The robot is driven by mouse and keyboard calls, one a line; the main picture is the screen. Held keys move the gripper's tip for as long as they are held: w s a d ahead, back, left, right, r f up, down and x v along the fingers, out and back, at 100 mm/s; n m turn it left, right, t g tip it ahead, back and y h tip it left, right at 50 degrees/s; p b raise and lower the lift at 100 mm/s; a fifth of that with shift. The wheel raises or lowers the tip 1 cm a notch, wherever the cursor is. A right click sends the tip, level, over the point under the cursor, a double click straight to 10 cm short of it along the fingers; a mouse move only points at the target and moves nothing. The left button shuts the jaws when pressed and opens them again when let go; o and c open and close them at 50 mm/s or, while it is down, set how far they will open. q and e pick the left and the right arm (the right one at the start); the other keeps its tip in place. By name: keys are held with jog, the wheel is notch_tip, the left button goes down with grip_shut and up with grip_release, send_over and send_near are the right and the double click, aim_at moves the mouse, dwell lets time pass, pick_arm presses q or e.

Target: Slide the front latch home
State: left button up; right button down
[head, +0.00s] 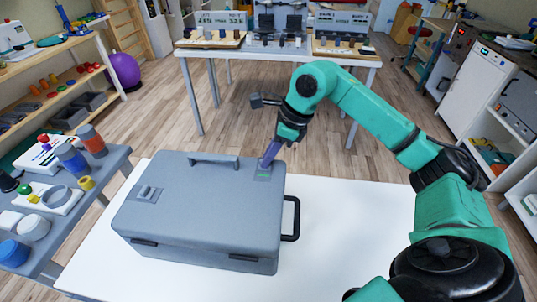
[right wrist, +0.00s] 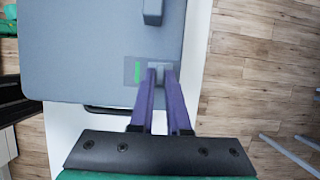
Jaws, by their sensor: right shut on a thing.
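A closed grey case (head: 195,225) lies on the white table. A latch plate with a green mark (right wrist: 137,72) is set in its lid, at the end near the black side handle (head: 291,218). My right gripper (head: 266,163) reaches down onto this latch. Its purple fingers are shut on the small grey latch knob (right wrist: 158,70), one on each side, with the green mark uncovered to the left in the right wrist view. A second latch (head: 148,193) sits at the other end of the lid. My left gripper is not in view.
A lid handle (head: 214,160) stands up between the two latches. The white table (head: 345,225) is bare to the right of the case. A grey side table (head: 105,170) with cups and rings stands close on the left.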

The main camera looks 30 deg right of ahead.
jog(key=shift+r, duration=0.1)
dwell(0.4)
jog(key=shift+w+d, duration=0.25)
jog(key=shift+w, duration=0.2)
jog(key=c, duration=0.9)
grip_release()
jog(key=v, duration=1.4)
jog(key=shift+s+d+r, duration=0.15)
jog(key=shift+r, duration=0.05)
